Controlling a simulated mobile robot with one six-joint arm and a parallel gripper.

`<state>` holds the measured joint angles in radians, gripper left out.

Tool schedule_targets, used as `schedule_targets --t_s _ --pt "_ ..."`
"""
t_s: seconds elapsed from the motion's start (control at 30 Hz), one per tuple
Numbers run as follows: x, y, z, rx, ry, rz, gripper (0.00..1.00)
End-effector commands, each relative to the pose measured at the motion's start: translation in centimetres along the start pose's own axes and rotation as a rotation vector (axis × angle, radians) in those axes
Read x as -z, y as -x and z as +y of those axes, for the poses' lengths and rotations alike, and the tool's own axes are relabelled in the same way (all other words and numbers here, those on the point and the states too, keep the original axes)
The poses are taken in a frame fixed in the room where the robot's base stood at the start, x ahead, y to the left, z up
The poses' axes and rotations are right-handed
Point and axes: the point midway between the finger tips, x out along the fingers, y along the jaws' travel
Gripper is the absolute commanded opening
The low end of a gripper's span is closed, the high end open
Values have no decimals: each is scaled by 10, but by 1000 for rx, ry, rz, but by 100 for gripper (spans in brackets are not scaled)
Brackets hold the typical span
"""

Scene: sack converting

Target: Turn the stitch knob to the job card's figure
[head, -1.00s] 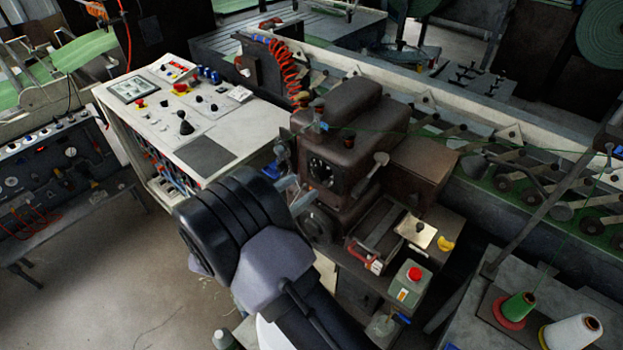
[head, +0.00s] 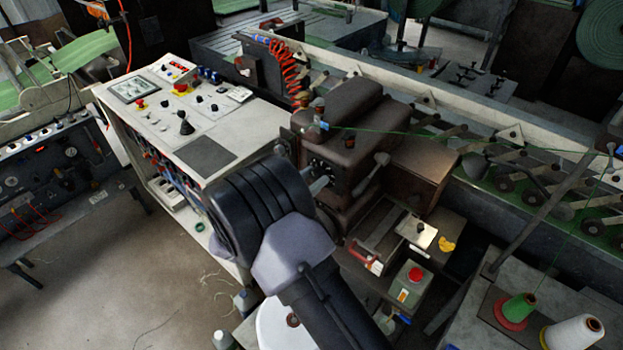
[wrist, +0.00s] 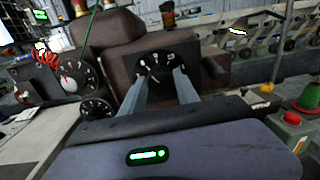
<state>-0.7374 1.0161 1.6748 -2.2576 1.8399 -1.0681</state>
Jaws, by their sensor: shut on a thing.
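A brown stitching head (head: 350,130) stands right of the control desk, with a black dial (wrist: 155,58) with white marks on its face. My gripper (wrist: 163,76) has both fingers on this dial's centre and is shut on its knob, which the fingers mostly hide. In the head view my gripper (head: 322,184) reaches the machine's front, partly behind my own wrist. The knob's pointer and exact setting cannot be read. Two other dials, a larger one (wrist: 74,79) and a smaller one (wrist: 97,106), sit to the left. I cannot make out a job card.
A red button on a grey box (head: 413,275) and a red-handled part (head: 366,258) are right of my arm. A pale control desk (head: 205,150) is to the left. Thread cones (head: 517,308) stand at the lower right. Open floor lies at the lower left.

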Motion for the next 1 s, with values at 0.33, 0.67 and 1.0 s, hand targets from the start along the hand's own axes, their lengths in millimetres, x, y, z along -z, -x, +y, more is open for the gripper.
schedule_targets --t_s 0.33,0.67,1.0 --pt "2 0 -1 1 -97 6 0" --pt "3 0 -1 0 -380 21 0" --pt "5 0 -3 0 -704 38 0"
